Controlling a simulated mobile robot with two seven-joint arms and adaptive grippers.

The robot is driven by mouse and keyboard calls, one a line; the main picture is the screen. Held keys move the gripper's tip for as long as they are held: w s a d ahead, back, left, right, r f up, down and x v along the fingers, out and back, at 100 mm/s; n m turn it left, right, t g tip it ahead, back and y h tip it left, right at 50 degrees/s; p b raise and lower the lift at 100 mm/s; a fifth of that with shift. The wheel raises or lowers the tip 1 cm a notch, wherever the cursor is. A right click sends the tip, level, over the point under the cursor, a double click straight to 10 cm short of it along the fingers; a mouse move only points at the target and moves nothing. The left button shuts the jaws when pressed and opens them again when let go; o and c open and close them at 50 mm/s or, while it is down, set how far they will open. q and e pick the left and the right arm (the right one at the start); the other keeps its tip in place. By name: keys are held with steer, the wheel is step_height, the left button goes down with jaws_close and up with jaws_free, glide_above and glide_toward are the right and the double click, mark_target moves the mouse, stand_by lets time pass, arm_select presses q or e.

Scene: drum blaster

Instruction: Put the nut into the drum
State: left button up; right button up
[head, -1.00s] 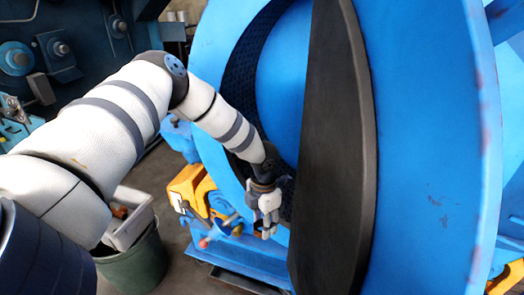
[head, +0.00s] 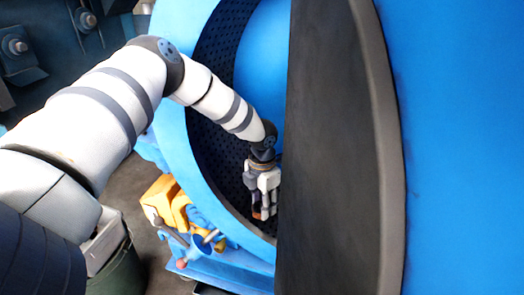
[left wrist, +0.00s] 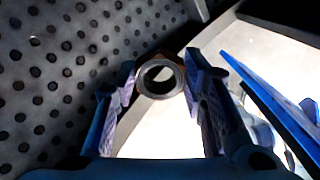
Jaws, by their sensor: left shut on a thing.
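The nut (left wrist: 177,72) is a rusty brown ring with a round hole. In the left wrist view it sits between the two fingertips of my left gripper (left wrist: 160,80), which is shut on it. In the head view my left gripper (head: 264,208) points down inside the drum's opening, with a small brown bit of the nut (head: 260,214) at its fingertips. The drum (head: 190,60) is large and blue, with a perforated black inner wall (head: 212,150). The wrist view shows this wall (left wrist: 60,90) close beside the nut. My right gripper is not in view.
A large dark door-like panel (head: 338,150) stands just right of my left gripper and covers part of the opening. Yellow and blue machine parts (head: 168,195) sit below the drum. A green bin (head: 120,270) stands at lower left.

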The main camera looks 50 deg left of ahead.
arm_select(q)
steer(key=o, duration=1.4)
step_height(320, 180, up, 12)
steer(key=shift+r, duration=0.1)
